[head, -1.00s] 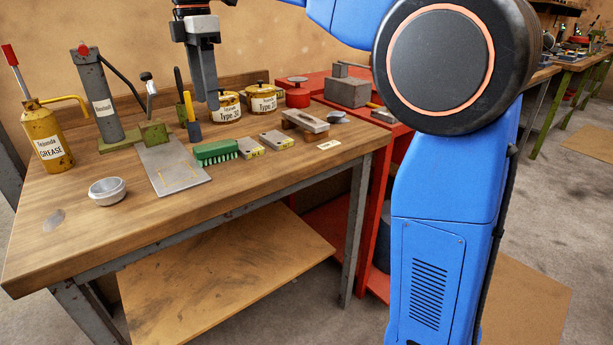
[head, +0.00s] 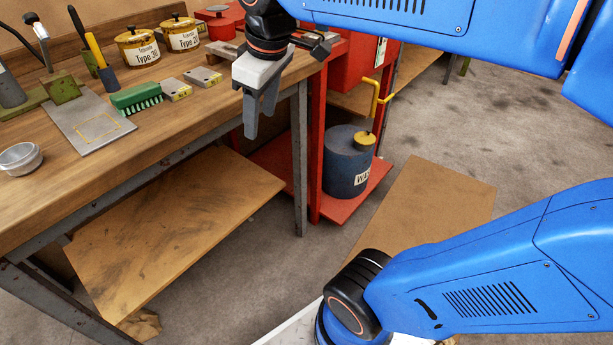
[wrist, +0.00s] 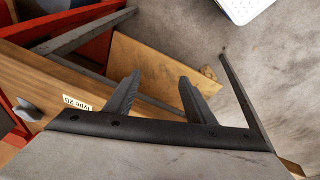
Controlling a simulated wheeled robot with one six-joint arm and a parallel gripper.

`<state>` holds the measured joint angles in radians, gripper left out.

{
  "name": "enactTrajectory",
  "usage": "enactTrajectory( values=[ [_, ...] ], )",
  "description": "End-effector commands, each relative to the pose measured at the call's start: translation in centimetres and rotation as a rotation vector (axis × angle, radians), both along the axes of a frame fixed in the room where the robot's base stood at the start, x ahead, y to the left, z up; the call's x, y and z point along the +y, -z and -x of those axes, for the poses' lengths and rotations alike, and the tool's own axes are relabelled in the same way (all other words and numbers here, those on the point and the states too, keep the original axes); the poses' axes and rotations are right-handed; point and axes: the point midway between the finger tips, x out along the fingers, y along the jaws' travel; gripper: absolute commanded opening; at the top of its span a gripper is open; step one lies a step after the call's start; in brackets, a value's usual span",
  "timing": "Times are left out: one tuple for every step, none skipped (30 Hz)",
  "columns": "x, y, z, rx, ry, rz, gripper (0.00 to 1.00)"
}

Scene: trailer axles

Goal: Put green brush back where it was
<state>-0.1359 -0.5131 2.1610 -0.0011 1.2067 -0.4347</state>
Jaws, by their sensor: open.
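The green brush (head: 136,98) lies on the wooden workbench (head: 180,125), bristles showing along its front side. It is between the grey metal plate (head: 84,131) on its left and two small labelled blocks on its right. The brush is not in the wrist view.
A small metal bowl (head: 20,159) stands at the bench's left. Yellow tins (head: 138,48) and a blue-yellow handled tool (head: 101,64) stand behind the brush. A red cart (head: 322,110) with a blue waste can (head: 349,163) stands right of the bench. Open floor lies beyond.

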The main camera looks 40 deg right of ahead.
Motion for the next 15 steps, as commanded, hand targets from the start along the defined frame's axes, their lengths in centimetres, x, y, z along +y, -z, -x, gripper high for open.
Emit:
enactTrajectory(
  values=[
    [-0.9,1.6,1.6,-0.014,0.071,-0.017,0.49],
    [-1.3,2.5,2.4,-0.022,0.113,-0.029,0.49],
    [-1.7,3.7,3.4,-0.035,0.169,-0.044,0.49],
    [-2.1,4.7,4.1,-0.044,0.211,-0.055,0.49],
    [-2.4,5.6,4.8,-0.051,0.251,-0.067,0.49],
    [-2.8,6.7,5.7,-0.063,0.302,-0.082,0.49],
    [-3.1,7.6,6.3,-0.070,0.339,-0.092,0.49],
    [-3.3,8.4,6.9,-0.077,0.370,-0.102,0.49],
    [-3.5,9.3,7.5,-0.087,0.410,-0.115,0.49],
    [-3.7,10.0,8.0,-0.092,0.436,-0.123,0.49],
    [-3.8,10.6,8.4,-0.097,0.460,-0.130,0.49],
    [-4.0,11.2,8.8,-0.104,0.486,-0.139,0.49],
    [-4.1,11.6,9.0,-0.106,0.501,-0.144,0.49],
    [-4.1,11.9,9.2,-0.109,0.515,-0.148,0.49],
    [-4.2,12.2,9.4,-0.114,0.528,-0.154,0.49]
  ],
)
